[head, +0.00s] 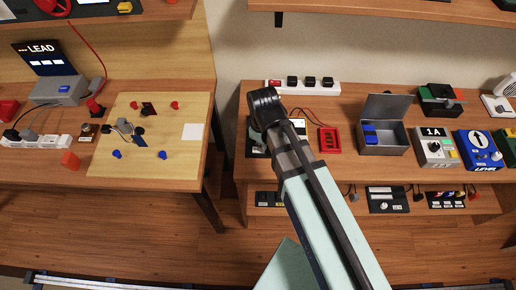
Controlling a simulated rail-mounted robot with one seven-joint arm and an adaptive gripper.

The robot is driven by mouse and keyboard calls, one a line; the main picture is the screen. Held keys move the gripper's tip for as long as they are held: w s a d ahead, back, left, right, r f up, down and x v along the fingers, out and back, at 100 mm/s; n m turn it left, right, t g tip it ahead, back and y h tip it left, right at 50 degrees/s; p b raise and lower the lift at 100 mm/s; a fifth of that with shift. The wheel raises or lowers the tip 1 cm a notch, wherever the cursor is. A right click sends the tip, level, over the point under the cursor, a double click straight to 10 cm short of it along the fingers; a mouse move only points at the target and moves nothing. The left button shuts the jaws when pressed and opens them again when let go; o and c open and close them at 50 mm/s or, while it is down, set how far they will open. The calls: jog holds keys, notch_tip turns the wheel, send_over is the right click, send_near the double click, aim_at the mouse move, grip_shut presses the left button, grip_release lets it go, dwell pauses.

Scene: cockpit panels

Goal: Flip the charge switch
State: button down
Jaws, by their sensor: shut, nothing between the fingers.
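No label reading "charge" is legible, so I cannot tell which control is the charge switch. Candidate units on the right bench include a grey box marked 1A (436,151) with a dark knob, a blue panel (478,149) with a white round dial, and a black unit with red and green parts (440,99). A dark device (257,143) is partly hidden behind my arm. My arm rises from the bottom centre and ends in a dark rounded joint over the right bench's left end. No gripper fingers show.
A grey open-lidded box (384,148), a red meter (329,140) and a white power strip (303,87) stand on the right bench. A lower shelf (340,199) holds more units. The left table has a pegged board (180,160). A floor gap separates the benches.

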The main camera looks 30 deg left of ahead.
jog(key=shift+r+p, duration=2.75)
jog(key=shift+r, duration=0.7)
